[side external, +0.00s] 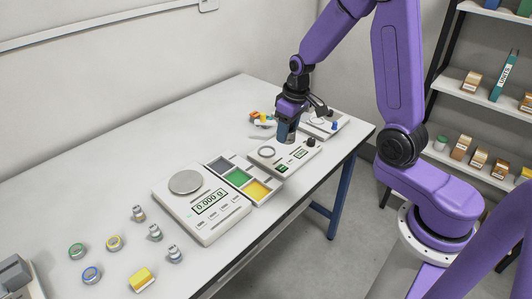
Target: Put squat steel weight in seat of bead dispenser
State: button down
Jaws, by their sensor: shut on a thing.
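My gripper (287,138) points down above the back part of a flat pale device (290,163) with a round ring seat, green displays and a dark knob. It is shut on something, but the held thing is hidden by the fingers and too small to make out. A second pale device (336,129) with a ring and a blue part stands behind it to the right. I cannot tell for sure which of the two is the bead dispenser. Several small steel weights (154,233) stand upright at the front left; none is clearly the squat one.
A scale (214,222) with a round pan reads 0.000 g. A tray (222,163) with grey, green and yellow compartments adjoins it. Colored rings (114,243) and a yellow block (141,279) lie at the front left. Small colored items (262,119) lie behind my gripper. The table's back left is clear.

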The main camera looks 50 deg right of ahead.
jog(key=s+d+m, duration=0.1)
jog(key=d, duration=0.1)
send_over(266, 152)
jog(key=s, duration=0.1)
notch_tip(266, 152, down, 9)
jog(key=shift+a+f, duration=0.1)
jog(key=shift+w+f, duration=0.35)
jog(key=shift+f, duration=0.15)
jog(key=shift+w+f, duration=0.1)
jog(key=shift+f, duration=1.5)
jog(key=shift+f, duration=0.2)
jog(key=c, duration=0.5)
grip_release()
jog(key=shift+f, duration=0.15)
